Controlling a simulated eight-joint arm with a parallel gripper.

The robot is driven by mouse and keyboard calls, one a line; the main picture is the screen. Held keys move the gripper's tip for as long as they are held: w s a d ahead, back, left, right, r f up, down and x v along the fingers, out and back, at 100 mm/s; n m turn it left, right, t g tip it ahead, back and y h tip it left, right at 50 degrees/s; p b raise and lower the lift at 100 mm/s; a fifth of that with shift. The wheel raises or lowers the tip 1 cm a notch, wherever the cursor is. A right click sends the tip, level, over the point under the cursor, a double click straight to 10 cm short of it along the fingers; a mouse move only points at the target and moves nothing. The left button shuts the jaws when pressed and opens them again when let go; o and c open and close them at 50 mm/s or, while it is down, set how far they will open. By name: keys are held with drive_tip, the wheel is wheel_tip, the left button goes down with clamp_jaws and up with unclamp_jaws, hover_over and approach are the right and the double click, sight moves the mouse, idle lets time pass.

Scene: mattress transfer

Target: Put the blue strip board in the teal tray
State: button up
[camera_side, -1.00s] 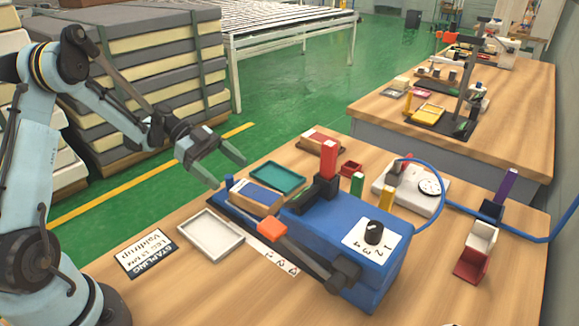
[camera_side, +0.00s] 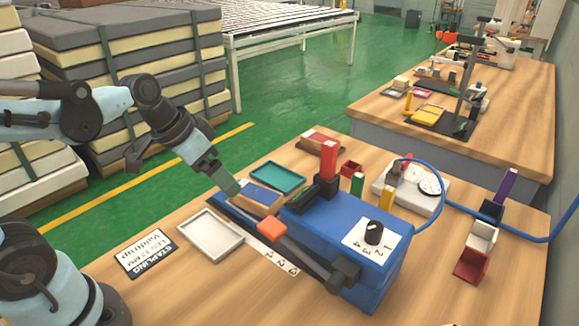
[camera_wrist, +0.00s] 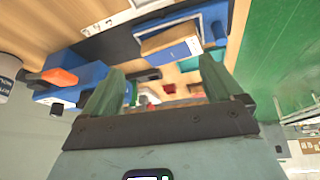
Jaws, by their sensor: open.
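The blue strip board (camera_side: 264,195) has a blue top and tan sides. It lies at the left end of the blue machine, in front of the teal tray. The teal tray (camera_side: 278,176) is a shallow tray on the table behind the board, and it looks empty. My gripper (camera_side: 230,187) is tilted downward just left of the board, with green fingers seen nearly edge-on. In the wrist view my gripper (camera_wrist: 160,82) has its two fingers wide apart with nothing held between them. A tan block with blue on it, apparently the board (camera_wrist: 168,40), shows beyond the fingers.
The blue machine (camera_side: 340,235) with an orange-tipped lever and upright blocks fills the middle. A white tray (camera_side: 210,235) and a printed card (camera_side: 145,252) lie at front left. A red-topped block (camera_side: 320,141) stands behind the teal tray.

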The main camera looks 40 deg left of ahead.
drive_tip(key=shift+s+d+r+n+t+y, duration=0.1)
drive_tip(key=shift+s+r+n+t+y, duration=0.1)
drive_tip(key=shift+s+n+t+y, duration=0.65)
drive_tip(key=shift+o, duration=0.4)
drive_tip(key=shift+s+n, duration=0.2)
drive_tip(key=shift+n, duration=0.05)
